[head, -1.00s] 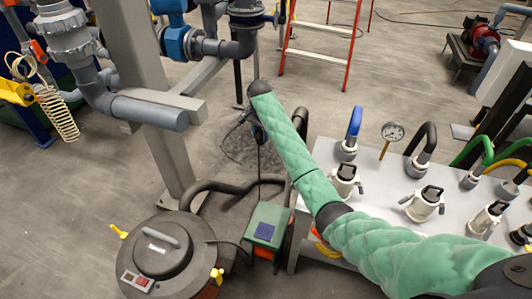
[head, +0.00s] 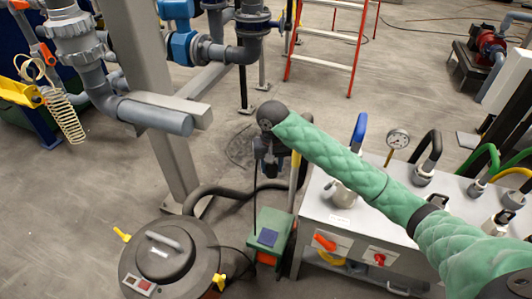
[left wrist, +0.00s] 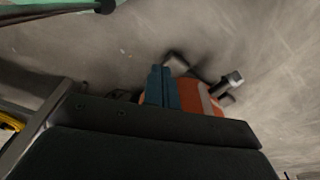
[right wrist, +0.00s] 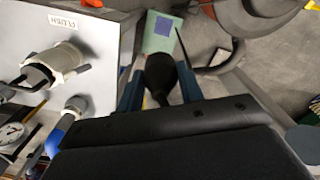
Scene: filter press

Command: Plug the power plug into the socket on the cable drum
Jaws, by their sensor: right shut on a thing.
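My right gripper (head: 268,172) hangs pointing down at the end of the green-sleeved arm. In the right wrist view its two blue fingers are shut on a black plug (right wrist: 160,72). A dark cable (head: 255,198) runs down below the gripper. A green box with a blue square lid (head: 268,238) stands on the floor below the gripper; I take it for the cable drum's socket part. It also shows beyond the plug in the right wrist view (right wrist: 160,34). The plug is apart from it. My left gripper (left wrist: 161,84) has its blue fingers together, with nothing visible between them.
A grey cabinet (head: 325,232) with hose couplings and a gauge stands right of the green box. A round dark vessel (head: 170,262) with yellow clamps stands left. A steel post (head: 150,100) rises behind it. A thick black hose lies between.

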